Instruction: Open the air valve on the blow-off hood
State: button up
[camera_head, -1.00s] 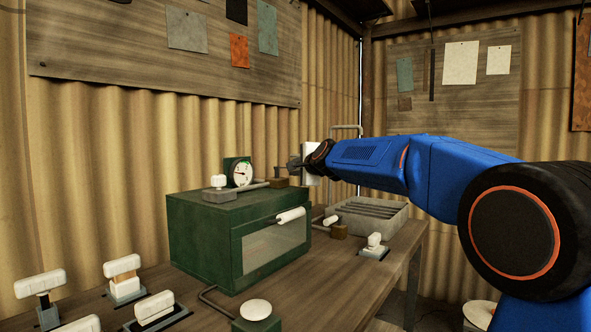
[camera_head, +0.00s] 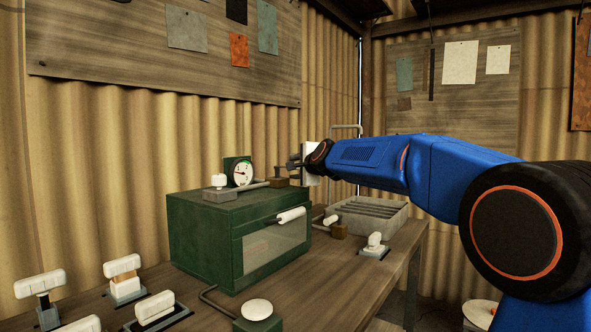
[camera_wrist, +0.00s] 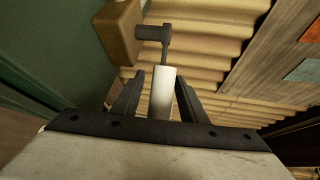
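The air valve looks to be the brown block (camera_head: 278,181) on the top right of the green hood (camera_head: 205,240). In the wrist view the valve block (camera_wrist: 117,30) carries a dark lever (camera_wrist: 164,42) with a white grip (camera_wrist: 163,93). My gripper (camera_wrist: 161,92) is open, one dark finger on each side of the white grip, with slim gaps visible. In the head view my gripper (camera_head: 294,164) is just above and right of the block; the lever is mostly hidden there.
A pressure gauge (camera_head: 243,173) and a white-topped fitting (camera_head: 219,187) are on the hood. A white-handled bar (camera_head: 291,216) is on its front. A grey slatted tray (camera_head: 375,222) and several white-handled fittings stand on the bench (camera_head: 330,290). The corrugated wall (camera_head: 110,150) is close behind.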

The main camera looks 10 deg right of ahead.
jog(key=shift+s, duration=0.1)
jog(key=v, duration=1.7)
jog(key=shift+s+d, duration=0.1)
